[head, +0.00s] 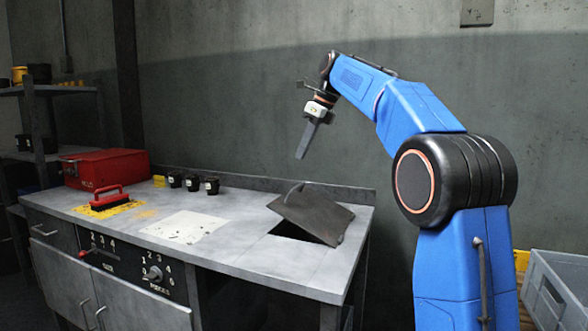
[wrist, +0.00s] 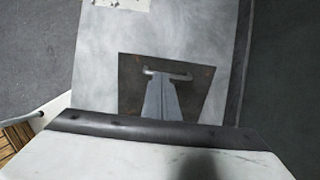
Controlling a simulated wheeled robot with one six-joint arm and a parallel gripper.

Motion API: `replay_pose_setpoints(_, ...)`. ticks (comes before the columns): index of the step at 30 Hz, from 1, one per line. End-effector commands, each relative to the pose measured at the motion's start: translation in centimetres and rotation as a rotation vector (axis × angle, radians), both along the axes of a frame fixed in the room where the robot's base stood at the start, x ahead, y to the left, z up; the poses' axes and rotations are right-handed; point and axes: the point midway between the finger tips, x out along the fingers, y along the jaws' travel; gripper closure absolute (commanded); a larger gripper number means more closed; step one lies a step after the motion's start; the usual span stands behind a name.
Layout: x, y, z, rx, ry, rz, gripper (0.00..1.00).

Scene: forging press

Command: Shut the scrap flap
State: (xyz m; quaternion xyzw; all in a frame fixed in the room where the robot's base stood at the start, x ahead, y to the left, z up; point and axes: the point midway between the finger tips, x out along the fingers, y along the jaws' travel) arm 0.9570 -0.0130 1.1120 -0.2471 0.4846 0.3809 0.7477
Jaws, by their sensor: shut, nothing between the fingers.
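The scrap flap (head: 318,214) is a dark metal plate at the right end of the grey bench. It stands partly open, tilted over a dark opening (head: 290,230) in the bench top. In the wrist view the flap (wrist: 200,85) shows with a pale bar handle (wrist: 180,75) across it. My gripper (head: 302,155) hangs above the flap, pointing down, shut and empty, apart from it. In the wrist view my gripper (wrist: 157,84) overlaps the flap and part of its handle; the exact gap is hard to tell there.
The bench top (head: 240,255) is mostly clear around the flap. A white sheet (head: 185,226), several small black cups (head: 193,182), a red brush (head: 109,198) and a red toolbox (head: 104,168) are to the left. A grey crate (head: 555,295) stands at the right. A wall rises behind.

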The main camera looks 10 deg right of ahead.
Motion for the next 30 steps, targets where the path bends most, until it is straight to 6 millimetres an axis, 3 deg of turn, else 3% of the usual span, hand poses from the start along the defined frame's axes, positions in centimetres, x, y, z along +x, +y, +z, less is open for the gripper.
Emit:
replay_pose_setpoints(18, 2.4, 3.4, -9.3, -0.001, 0.003, 0.001, 1.0)
replay_pose_setpoints(24, 3.0, 4.1, -11.3, -0.001, 0.002, 0.0, 1.0)
replay_pose_setpoints(30, 3.2, 4.4, -12.2, -0.001, 0.001, -0.001, 1.0)
